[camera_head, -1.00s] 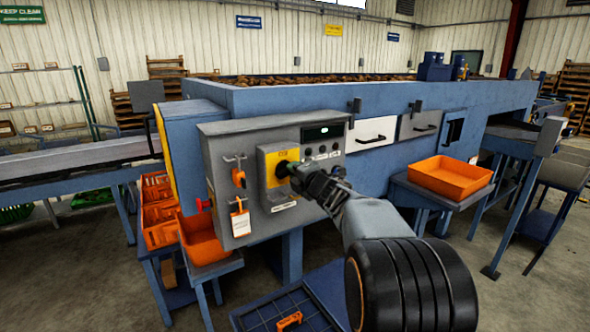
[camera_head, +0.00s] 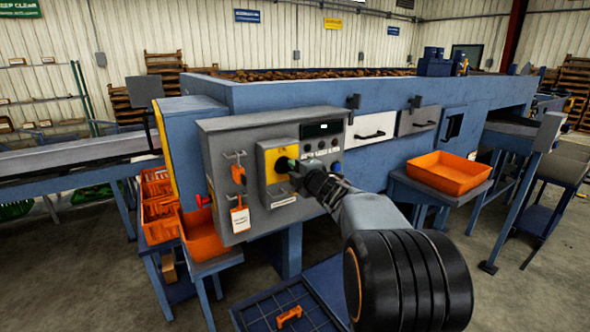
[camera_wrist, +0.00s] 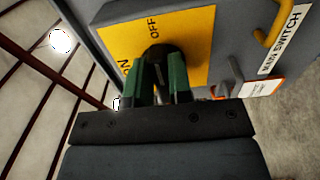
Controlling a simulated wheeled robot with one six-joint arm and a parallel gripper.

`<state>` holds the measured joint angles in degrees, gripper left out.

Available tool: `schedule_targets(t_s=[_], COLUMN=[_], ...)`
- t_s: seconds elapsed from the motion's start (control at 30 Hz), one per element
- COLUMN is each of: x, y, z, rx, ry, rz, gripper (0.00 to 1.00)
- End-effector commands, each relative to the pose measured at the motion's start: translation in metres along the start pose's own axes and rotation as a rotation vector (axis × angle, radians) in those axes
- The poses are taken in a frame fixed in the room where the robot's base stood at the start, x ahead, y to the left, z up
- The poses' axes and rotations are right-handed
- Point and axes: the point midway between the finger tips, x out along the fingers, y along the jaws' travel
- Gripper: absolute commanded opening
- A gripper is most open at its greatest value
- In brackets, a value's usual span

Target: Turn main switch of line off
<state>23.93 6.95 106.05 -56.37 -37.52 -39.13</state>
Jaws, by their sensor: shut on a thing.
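The main switch is a black rotary knob (camera_wrist: 160,54) on a yellow plate (camera_wrist: 196,45) marked OFF and ON. A "MAIN SWITCH" label (camera_wrist: 283,38) is on the grey box beside it. In the head view the yellow plate (camera_head: 286,156) is on the front of the grey control cabinet (camera_head: 226,140). My gripper (camera_wrist: 160,88) is shut on the knob, with a green-tipped finger on each side; it also shows in the head view (camera_head: 293,165). The fingers cover part of the knob, so I cannot tell exactly which mark it points at.
An orange padlock (camera_head: 238,174) and a white tag (camera_head: 240,217) hang left of the switch. A small display (camera_head: 321,129) and several buttons are to its upper right. Orange bins (camera_head: 203,238) stand at left, an orange tray (camera_head: 447,172) at right. Potatoes lie on the machine's top.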

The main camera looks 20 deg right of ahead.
Motion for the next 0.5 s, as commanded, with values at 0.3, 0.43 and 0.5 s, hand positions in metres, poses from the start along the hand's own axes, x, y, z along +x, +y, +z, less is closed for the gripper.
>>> schedule_targets(t_s=[0.3,0.43,0.5], x=[0.0,0.0,0.0], y=[-0.0007,-0.0005,-0.0004], z=[0.0,0.0,0.0], rx=[0.003,0.002,0.001], ry=[0.0,0.0,0.0], rz=[-0.001,-0.001,-0.001], gripper=[0.42,0.45,0.45])
